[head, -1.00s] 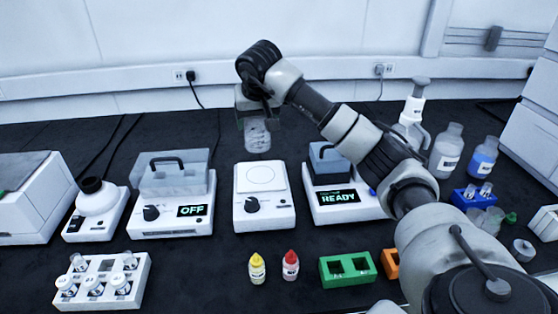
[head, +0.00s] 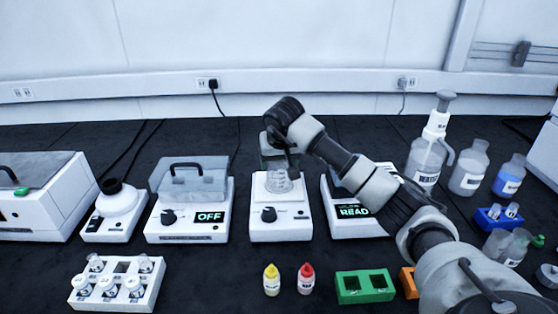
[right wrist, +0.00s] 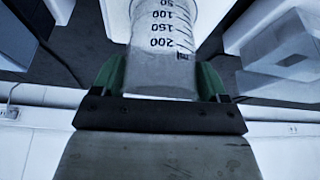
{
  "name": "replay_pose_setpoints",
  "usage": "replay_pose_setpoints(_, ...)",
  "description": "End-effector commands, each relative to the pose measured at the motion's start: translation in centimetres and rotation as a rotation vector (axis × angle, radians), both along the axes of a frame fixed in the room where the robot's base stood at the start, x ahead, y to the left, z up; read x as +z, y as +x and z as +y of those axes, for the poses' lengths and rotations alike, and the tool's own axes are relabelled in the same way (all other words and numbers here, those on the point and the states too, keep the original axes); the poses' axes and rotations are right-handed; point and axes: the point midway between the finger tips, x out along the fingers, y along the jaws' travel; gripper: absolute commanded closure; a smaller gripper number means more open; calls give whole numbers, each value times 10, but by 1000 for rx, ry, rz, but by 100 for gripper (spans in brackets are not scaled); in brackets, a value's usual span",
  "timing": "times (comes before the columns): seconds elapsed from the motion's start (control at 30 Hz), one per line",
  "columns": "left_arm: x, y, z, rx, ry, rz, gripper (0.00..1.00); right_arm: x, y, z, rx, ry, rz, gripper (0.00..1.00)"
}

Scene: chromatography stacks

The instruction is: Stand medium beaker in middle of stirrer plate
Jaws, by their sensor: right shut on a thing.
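The clear medium beaker (head: 278,182) with printed graduations is held by my right gripper (head: 280,158). In the right wrist view the beaker (right wrist: 163,60) sits between the green fingertips (right wrist: 158,78), which are shut on it. In the head view the beaker is upright over the plate of the white stirrer (head: 281,226). Its base overlaps the plate top; I cannot tell whether it touches. The arm and gripper partly hide the beaker. My left gripper is not in view.
A device reading OFF (head: 190,212) stands close to the left of the stirrer. One with a partly hidden READY display (head: 354,211) stands to the right. Yellow (head: 271,280) and red (head: 306,279) capped bottles and a green rack (head: 364,287) are in front.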

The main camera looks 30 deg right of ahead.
Motion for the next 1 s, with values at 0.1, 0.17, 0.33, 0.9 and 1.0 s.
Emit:
replay_pose_setpoints(0.1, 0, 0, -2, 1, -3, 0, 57, 0, 0, 0, 0, 0, 0, 54)
replay_pose_setpoints(0.17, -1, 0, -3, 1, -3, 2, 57, -2, 0, 0, 0, -1, 0, 54)
replay_pose_setpoints(0.33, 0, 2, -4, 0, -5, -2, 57, -3, 0, 0, 1, -1, 1, 8)
replay_pose_setpoints(0.9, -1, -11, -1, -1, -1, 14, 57, 28, -9, 4, 1, -1, -4, 1)
replay_pose_setpoints(1.0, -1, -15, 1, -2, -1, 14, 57, 49, -17, 7, 2, -1, -4, 1)
